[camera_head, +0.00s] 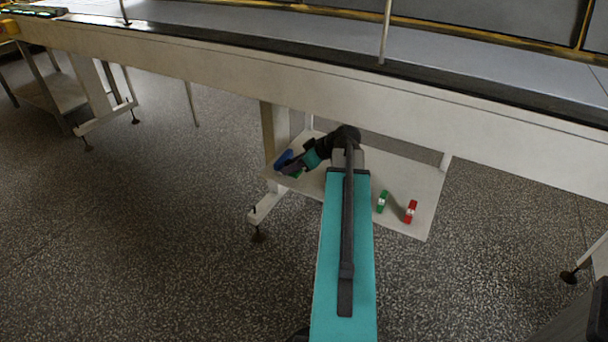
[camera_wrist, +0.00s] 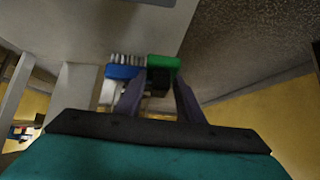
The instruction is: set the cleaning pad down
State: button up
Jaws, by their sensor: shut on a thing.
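My gripper (camera_head: 290,166) reaches in under the conveyor, over the left end of a pale low shelf (camera_head: 425,185). In the wrist view its two fingers (camera_wrist: 159,84) are closed on a dark block joined to a green pad, which I take as the cleaning pad (camera_wrist: 164,62). A bit of green also shows just below the fingers in the head view (camera_head: 297,174). I cannot tell whether the pad touches the shelf. A blue brush with white bristles (camera_wrist: 122,71) is close beside the pad on the left; its blue shows in the head view too (camera_head: 283,158).
A small green item (camera_head: 383,201) and a small red item (camera_head: 411,211) stand on the shelf right of my arm. The conveyor frame (camera_head: 480,115) runs above the shelf. A support leg (camera_head: 275,130) stands close to my gripper.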

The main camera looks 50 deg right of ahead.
aim_at(305, 179)
jog(key=d, duration=0.1)
jog(key=s+d, duration=0.2)
jog(key=d, duration=0.1)
jog(key=shift+f+b, duration=0.2)
jog(key=shift+b, duration=0.15)
jog(key=shift+f+b, duration=0.65)
jog(key=shift+f, duration=1.1)
jog(key=shift+f, duration=0.15)
jog(key=o, duration=1.1)
jog(key=shift+s+r, duration=0.2)
jog(key=shift+r, duration=0.1)
jog(key=shift+p+v, duration=1)
jog(key=shift+v, duration=2.55)
